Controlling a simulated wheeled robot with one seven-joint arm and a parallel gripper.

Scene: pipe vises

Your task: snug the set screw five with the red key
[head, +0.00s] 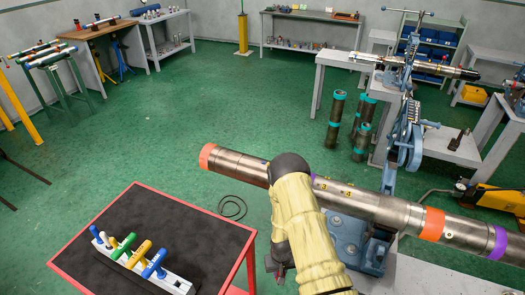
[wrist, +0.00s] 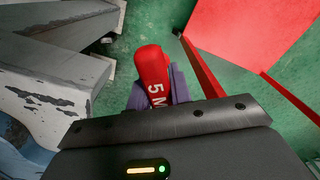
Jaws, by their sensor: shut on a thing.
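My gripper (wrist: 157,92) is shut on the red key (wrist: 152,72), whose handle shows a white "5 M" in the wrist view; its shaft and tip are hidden. The long steel pipe (head: 385,207) lies across the blue vise (head: 355,240). Small yellow marks with dark figures (head: 335,189) show on the pipe just right of my arm. Set screw five cannot be picked out; my arm covers part of the pipe.
A red-edged cart (head: 95,225) with a black top stands at the left, bearing a key rack (head: 175,281) with blue, green, yellow and white handles. Pipe stubs (head: 336,115) stand on the floor behind the pipe. Green floor (head: 150,130) beyond the cart is open.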

